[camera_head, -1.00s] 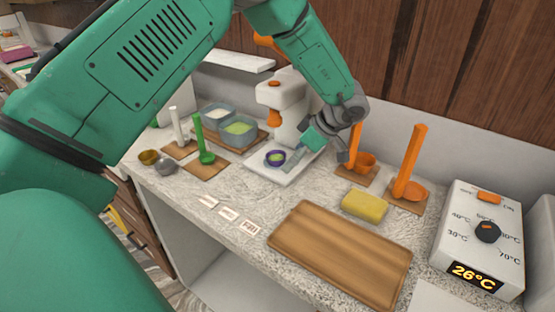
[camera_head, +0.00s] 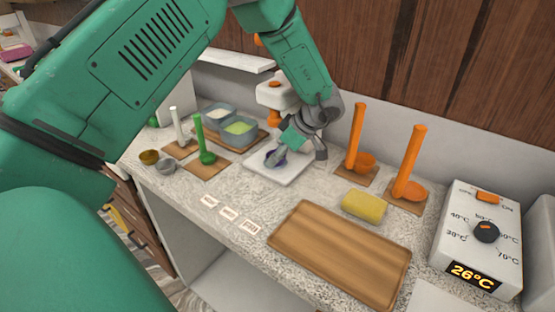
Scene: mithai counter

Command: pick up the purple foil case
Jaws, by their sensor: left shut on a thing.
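The purple foil case (camera_head: 270,161) is a small round cup on the white square plate (camera_head: 288,177) below the white dispenser. My left gripper (camera_head: 280,155) is over the plate, its fingers shut on the case's rim and hiding much of it. The case appears to be still at the plate's surface; I cannot tell whether it is lifted. My right gripper does not show.
Orange scoops (camera_head: 357,140) (camera_head: 406,180) stand right of the plate, near a yellow sponge (camera_head: 364,206). A green scoop (camera_head: 203,150) and blue tubs (camera_head: 238,130) are to the left. A wooden tray (camera_head: 340,255) lies in front, with a temperature box (camera_head: 480,240) at right.

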